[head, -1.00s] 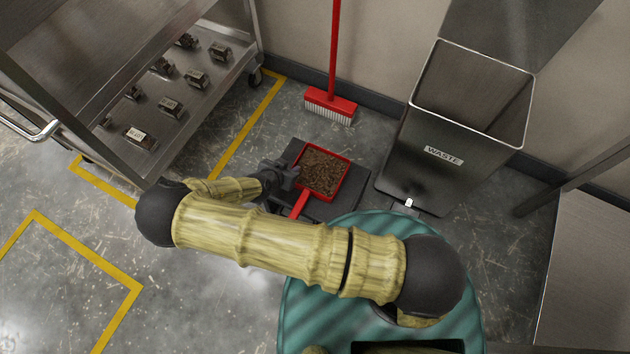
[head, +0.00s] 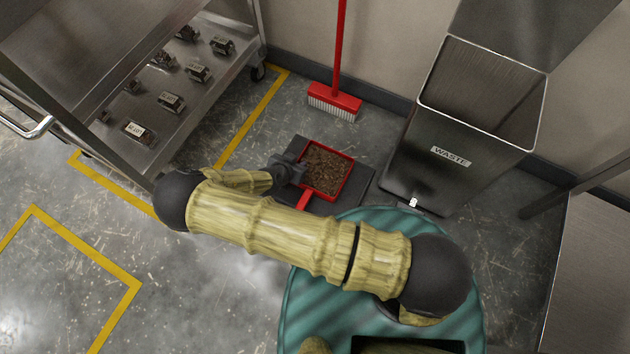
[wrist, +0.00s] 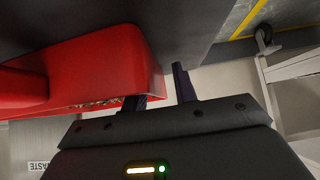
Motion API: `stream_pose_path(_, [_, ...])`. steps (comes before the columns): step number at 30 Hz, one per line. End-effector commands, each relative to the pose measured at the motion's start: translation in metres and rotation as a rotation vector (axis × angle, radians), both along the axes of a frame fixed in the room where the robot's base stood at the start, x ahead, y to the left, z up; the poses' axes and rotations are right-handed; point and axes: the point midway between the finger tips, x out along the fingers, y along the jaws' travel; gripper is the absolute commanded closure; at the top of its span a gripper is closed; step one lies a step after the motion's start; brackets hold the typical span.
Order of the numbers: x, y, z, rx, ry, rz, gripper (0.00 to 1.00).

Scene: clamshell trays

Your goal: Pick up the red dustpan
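The red dustpan (head: 346,178) lies on a dark mat (head: 362,184) on the floor and holds brown debris. Its handle points toward me and is partly hidden by my arm. My gripper (head: 297,170) is at the dustpan's left side in the head view. In the wrist view, my gripper (wrist: 156,90) has its two dark fingers apart. The dustpan (wrist: 85,70) fills the left, with the end of its wall between the fingers. A gap shows between that wall and the right finger. Contact with the left finger cannot be told.
A steel waste bin (head: 430,180) stands right of the mat. A red broom (head: 334,101) leans at the wall behind. A metal cart (head: 120,165) with several small boxes is at the left. Yellow-taped floor is clear at the lower left.

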Motion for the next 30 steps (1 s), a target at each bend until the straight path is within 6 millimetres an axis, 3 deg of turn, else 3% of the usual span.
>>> stream_pose_path(5, [0.001,-0.002,0.000,0.000,-0.001,-0.006,0.72])
stream_pose_path(9, [0.000,-0.001,0.000,0.000,0.000,-0.001,0.99])
stream_pose_path(22, [0.000,0.002,0.004,0.000,-0.001,0.003,1.00])
stream_pose_path(30, [0.000,0.001,0.046,0.002,-0.001,-0.001,1.00])
